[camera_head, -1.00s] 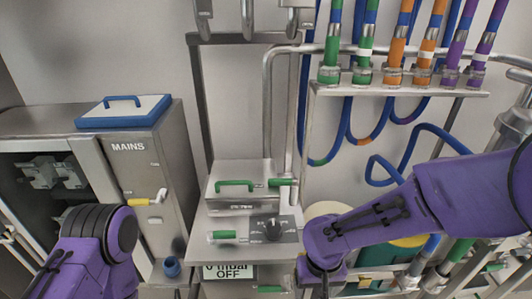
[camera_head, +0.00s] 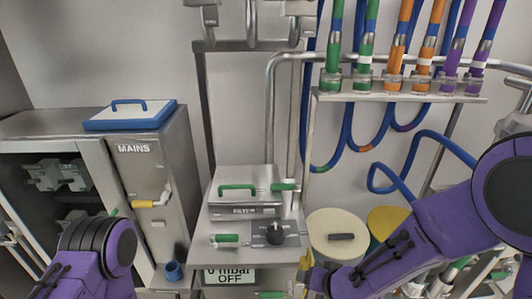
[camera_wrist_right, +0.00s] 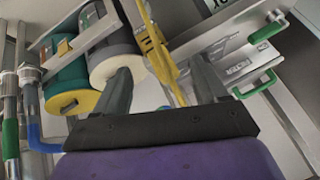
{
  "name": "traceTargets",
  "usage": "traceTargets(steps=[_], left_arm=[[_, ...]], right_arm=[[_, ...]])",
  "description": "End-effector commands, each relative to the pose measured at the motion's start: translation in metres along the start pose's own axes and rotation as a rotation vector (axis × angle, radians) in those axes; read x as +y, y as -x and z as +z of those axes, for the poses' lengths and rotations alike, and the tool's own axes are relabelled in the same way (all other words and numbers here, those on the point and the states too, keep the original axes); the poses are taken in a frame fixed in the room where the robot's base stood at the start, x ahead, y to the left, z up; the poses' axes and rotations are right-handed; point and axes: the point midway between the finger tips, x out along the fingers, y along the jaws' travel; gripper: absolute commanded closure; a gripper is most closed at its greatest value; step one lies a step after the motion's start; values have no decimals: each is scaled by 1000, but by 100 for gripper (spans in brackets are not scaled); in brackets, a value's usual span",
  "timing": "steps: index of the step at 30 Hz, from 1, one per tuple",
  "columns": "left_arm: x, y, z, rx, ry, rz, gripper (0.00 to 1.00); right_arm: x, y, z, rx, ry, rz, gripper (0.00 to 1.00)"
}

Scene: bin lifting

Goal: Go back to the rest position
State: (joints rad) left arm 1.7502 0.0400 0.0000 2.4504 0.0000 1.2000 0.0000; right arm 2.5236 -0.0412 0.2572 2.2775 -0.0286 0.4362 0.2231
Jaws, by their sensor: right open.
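My right arm (camera_head: 430,225) comes in from the right in the head view, its lower end at the bottom edge. The right gripper (camera_wrist_right: 162,82) shows in the right wrist view with its two dark fingers spread apart. A yellow bar-like part (camera_wrist_right: 156,50) shows beyond the gap between the fingers; I cannot tell its distance, and nothing looks held. My left arm (camera_head: 95,255) shows only as a purple and black link at the lower left. The left gripper is out of view.
A steel cabinet marked MAINS (camera_head: 140,190) stands left. A filter unit (camera_head: 255,215) with green handles is in the middle. A cream-lidded bin (camera_head: 330,222) and a yellow-lidded bin (camera_head: 390,218) stand beside my right arm. Coloured hoses hang from a shelf (camera_head: 400,97).

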Motion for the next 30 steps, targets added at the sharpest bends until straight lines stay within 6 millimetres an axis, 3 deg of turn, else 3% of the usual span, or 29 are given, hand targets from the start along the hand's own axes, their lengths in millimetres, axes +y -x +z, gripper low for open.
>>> traceTargets(steps=[1,3,6,9,12,15,18,30], left_arm=[[2,-18,7,0,0,0,25],[3,-32,13,0,0,0,25],[4,-49,20,0,0,0,25],[6,-64,26,0,0,0,25],[7,-75,31,0,0,0,25],[7,-82,34,0,0,0,25],[8,-83,34,0,0,0,25],[7,-82,34,0,0,0,25]], right_arm=[[36,-25,24,38,-60,40,28],[91,-45,56,108,-134,127,28],[163,-56,110,148,-199,274,28],[222,-56,173,115,-232,412,28],[258,-50,231,18,-241,506,28],[276,-46,272,-60,-241,556,28],[280,-43,290,-97,-241,571,28],[279,-42,291,-103,-241,571,28]])
